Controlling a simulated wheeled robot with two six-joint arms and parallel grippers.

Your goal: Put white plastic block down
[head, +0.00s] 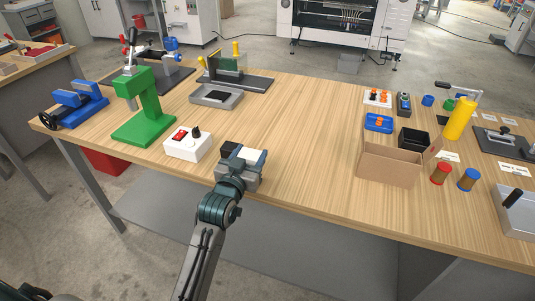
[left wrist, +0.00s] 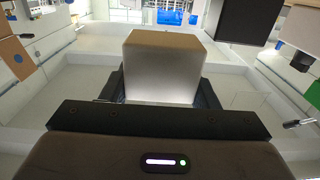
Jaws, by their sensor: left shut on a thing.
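My left gripper (head: 246,157) is over the front part of the wooden table, to the right of the white control box. It is shut on the white plastic block (head: 259,157). In the left wrist view the block (left wrist: 160,72) sits between the two dark fingers, with a pale front face and a tan-looking upper face. The gripper hides part of the block in the head view. I cannot tell whether its underside touches the table. My right gripper is not in view.
A white control box (head: 187,146) with a red switch stands close left, beside a green press (head: 143,110). A grey tray (head: 216,97) lies behind. An open cardboard box (head: 388,166) stands to the right. The wooden table (head: 310,130) is clear between gripper and cardboard box.

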